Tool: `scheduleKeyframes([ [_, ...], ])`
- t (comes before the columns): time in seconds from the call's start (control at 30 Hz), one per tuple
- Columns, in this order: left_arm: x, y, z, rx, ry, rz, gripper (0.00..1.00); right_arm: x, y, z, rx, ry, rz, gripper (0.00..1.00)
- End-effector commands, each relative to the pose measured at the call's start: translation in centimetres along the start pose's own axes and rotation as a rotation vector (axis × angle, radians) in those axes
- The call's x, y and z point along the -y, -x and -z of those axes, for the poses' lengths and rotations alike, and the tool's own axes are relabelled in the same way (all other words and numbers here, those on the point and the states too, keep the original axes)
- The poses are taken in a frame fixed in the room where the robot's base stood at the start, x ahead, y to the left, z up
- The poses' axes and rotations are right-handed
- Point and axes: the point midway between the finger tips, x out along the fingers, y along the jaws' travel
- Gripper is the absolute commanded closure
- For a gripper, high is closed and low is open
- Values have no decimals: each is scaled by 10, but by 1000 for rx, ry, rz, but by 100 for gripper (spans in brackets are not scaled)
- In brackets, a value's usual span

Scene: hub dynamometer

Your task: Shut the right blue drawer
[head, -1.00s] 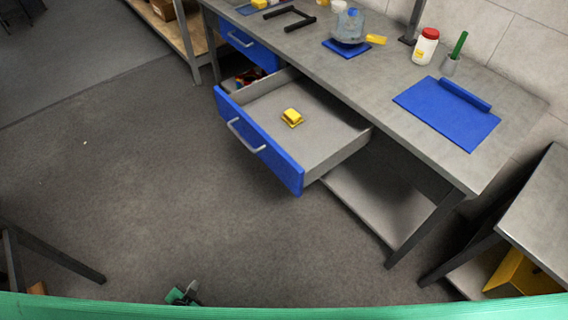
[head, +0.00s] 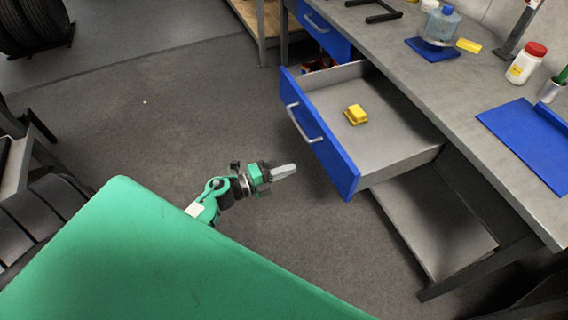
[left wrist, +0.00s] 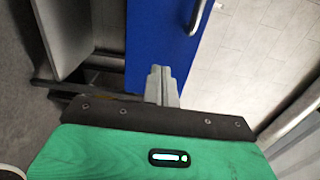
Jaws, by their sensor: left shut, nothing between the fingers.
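The right blue drawer (head: 335,155) is pulled well out from under the grey workbench. It has a blue front with a pale bar handle (head: 303,122), and a yellow object (head: 355,114) lies inside it. My left gripper (head: 293,169) is shut and empty. In the head view it appears just left of the drawer front. In the left wrist view the shut fingers (left wrist: 162,74) point toward the blue drawer front (left wrist: 160,40), and part of the handle (left wrist: 197,16) shows at the top. I cannot tell whether the fingers touch the front. My right gripper is out of view.
Another blue drawer (head: 325,33) sits farther back under the workbench (head: 430,85). A blue mat (head: 525,140), a red-lidded jar (head: 525,65) and a water jug (head: 440,25) stand on top. A lower shelf (head: 430,225) is under the bench. Open floor lies to the left.

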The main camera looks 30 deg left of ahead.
Motion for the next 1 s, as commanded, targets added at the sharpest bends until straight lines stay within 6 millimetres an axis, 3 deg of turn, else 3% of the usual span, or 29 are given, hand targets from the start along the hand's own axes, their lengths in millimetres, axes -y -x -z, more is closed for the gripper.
scheduleKeyframes([
  [0.3, 2, -66, 0, 1, 3, 3, 100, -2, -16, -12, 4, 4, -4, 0],
  [0.5, 0, -92, 0, 2, 3, 1, 100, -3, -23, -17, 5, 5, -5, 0],
  [1.0, 0, -100, 0, 1, 2, 0, 100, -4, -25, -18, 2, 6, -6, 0],
])
